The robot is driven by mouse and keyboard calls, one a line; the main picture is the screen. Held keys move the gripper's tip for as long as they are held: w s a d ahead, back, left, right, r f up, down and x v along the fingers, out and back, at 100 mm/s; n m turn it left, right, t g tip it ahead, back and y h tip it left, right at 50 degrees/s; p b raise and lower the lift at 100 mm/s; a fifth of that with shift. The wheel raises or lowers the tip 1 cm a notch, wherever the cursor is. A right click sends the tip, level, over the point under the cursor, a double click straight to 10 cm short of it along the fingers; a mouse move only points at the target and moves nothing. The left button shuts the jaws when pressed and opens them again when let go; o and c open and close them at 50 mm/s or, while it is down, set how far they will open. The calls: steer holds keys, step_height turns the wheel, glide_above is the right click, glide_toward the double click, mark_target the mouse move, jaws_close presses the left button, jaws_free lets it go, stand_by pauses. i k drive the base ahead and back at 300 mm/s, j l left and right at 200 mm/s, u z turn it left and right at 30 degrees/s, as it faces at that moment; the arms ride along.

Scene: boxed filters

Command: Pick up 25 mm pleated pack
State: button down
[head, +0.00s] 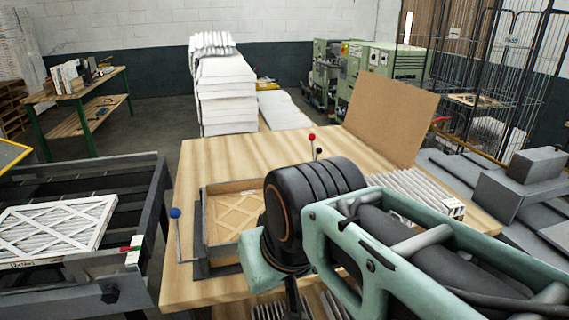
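A white pleated pack (425,187) lies on the wooden workbench (205,165), right of centre and partly hidden behind my arm. More pleated edges (270,312) show at the bottom of the picture, cut off by the frame and by my arm. No thickness marking is legible, so I cannot tell which is the 25 mm pack. My green and black arm crosses the front right. A dark part of my gripper (292,296) points down near the bottom edge, above the pleated edges. Its fingers are not clear, and I see nothing held.
A wooden frame with a lattice (235,216) sits in a dark fixture on the bench, beside a blue-knobbed lever (176,214). A brown board (390,115) leans at the back right. A conveyor at left carries a white filter (58,225). The bench's back left is clear.

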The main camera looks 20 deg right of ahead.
mark_target(414, 184)
steer(key=z, duration=1.7)
